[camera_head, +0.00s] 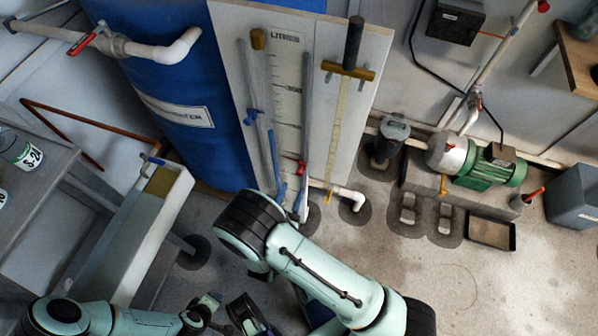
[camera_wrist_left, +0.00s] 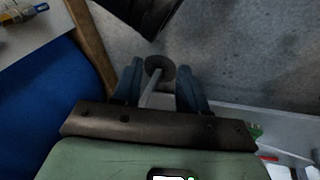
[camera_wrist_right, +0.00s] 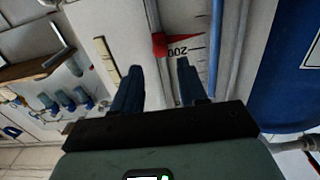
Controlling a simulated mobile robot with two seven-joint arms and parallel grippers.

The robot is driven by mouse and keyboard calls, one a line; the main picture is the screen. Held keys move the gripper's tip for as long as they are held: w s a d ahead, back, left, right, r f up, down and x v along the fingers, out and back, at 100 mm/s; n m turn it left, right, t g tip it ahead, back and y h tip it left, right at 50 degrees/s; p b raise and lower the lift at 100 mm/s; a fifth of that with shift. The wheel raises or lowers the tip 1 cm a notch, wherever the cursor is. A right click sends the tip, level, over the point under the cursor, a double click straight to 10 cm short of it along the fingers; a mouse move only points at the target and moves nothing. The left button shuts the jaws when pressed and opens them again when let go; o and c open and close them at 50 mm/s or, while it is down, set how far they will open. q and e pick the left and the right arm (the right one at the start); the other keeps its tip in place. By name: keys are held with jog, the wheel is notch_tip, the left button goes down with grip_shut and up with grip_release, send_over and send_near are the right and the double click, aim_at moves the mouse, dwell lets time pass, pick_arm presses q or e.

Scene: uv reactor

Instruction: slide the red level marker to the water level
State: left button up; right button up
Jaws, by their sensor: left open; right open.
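The white gauge board (camera_head: 350,125) carries a printed litre scale. The red level marker (camera_head: 298,165) sits on the grey rod right of the scale. In the right wrist view the red marker (camera_wrist_right: 160,43) points at a line near an upside-down 200. The sight tube (camera_head: 269,140) stands left of the scale; its lower stretch looks blue, and it looks blue in the right wrist view (camera_wrist_right: 216,45). My right gripper (camera_wrist_right: 158,80) is open and empty near the marker, with its fingers apart; my arm partly hides it in the head view. My left gripper (camera_wrist_left: 160,80) is open and empty, away from the board.
A blue tank (camera_head: 170,85) stands left of the board. A trough (camera_head: 150,225) and a grey table (camera_head: 50,190) are at left. A green pump (camera_head: 490,172) is at right. Open floor (camera_head: 440,280) lies at lower right.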

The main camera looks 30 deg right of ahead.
aim_at(299, 174)
jog(key=x, duration=0.6)
jog(key=shift+w+d+b, duration=0.1)
jog(key=shift+b, duration=0.3)
pick_arm(q)
jog(key=shift+s+a+f, duration=0.15)
jog(key=shift+s+f, duration=0.15)
jog(key=shift+f, duration=0.2)
jog(key=shift+s+a+f, duration=0.15)
jog(key=shift+s+f, duration=0.15)
jog(key=shift+f, duration=0.2)
pick_arm(e)
jog(key=shift+w+d, duration=0.4)
jog(key=shift+d, duration=0.05)
grip_shut()
